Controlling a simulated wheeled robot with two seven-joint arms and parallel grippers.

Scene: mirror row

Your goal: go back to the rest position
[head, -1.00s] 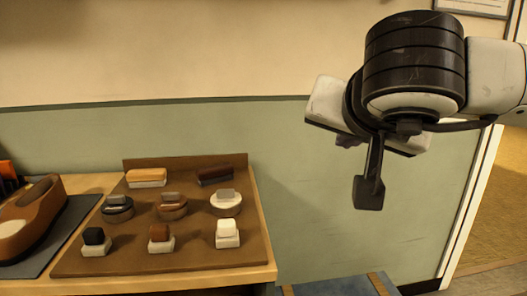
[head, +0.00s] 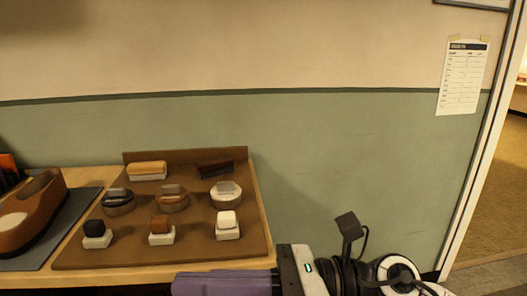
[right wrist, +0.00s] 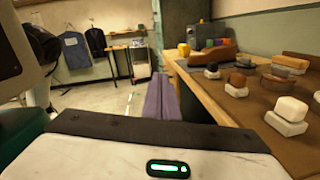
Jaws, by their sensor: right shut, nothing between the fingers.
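My right gripper (head: 180,284) is low at the bottom of the head view, in front of the table's front edge. Its purple fingers point left and lie together, with nothing between them. In the right wrist view the closed fingers (right wrist: 160,95) point away from the camera, beside the table's edge and apart from the things on it. My left gripper shows in neither view.
A wooden table (head: 262,215) holds a brown tray (head: 190,255) with brushes, round tins and small capped blocks. A brown shoe (head: 35,215) lies on a grey mat (head: 75,222) at left. A doorway is at right. Open floor (right wrist: 105,92) shows left of the table.

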